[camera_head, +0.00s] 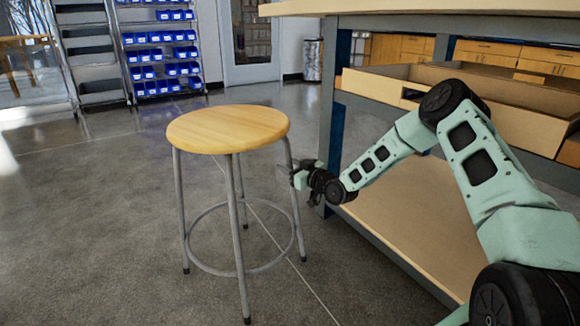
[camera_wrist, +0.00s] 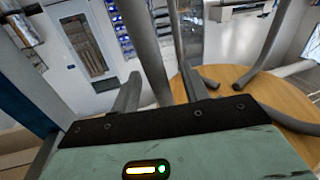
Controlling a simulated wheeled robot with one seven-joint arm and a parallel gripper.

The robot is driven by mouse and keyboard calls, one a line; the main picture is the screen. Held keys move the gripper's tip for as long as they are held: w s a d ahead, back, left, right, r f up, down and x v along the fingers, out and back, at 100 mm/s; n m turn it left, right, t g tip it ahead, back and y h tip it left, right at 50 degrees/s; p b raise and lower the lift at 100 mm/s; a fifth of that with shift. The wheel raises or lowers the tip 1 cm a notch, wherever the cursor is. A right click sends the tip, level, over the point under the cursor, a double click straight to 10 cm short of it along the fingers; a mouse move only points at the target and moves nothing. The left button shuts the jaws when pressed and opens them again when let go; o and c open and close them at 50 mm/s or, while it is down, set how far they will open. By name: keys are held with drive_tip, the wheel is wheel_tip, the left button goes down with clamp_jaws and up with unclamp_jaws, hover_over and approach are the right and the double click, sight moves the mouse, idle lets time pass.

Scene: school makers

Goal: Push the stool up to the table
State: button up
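The stool (camera_head: 228,128) stands upright on the floor at centre left, with a round wooden seat and grey metal legs joined by a ring. The table (camera_head: 345,22) is to its right, with a gap of floor between stool and table. My gripper (camera_head: 286,169) is below seat height at the stool's right leg. In the wrist view, my gripper (camera_wrist: 160,88) has its two fingers apart, with a grey stool leg (camera_wrist: 143,45) showing between them. I cannot tell if they touch it. The seat's wooden underside (camera_wrist: 235,82) appears at the right.
The table has an open wooden drawer or tray (camera_head: 480,115) and a low shelf (camera_head: 410,225) on its right side. Shelves with blue bins (camera_head: 160,55) and a bin (camera_head: 312,60) stand at the back. Floor around the stool is clear.

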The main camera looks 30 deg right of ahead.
drive_tip(key=p+v, duration=0.6)
drive_tip(key=v, duration=1.1)
drive_tip(key=shift+s, duration=0.15)
drive_tip(key=shift+d, duration=0.15)
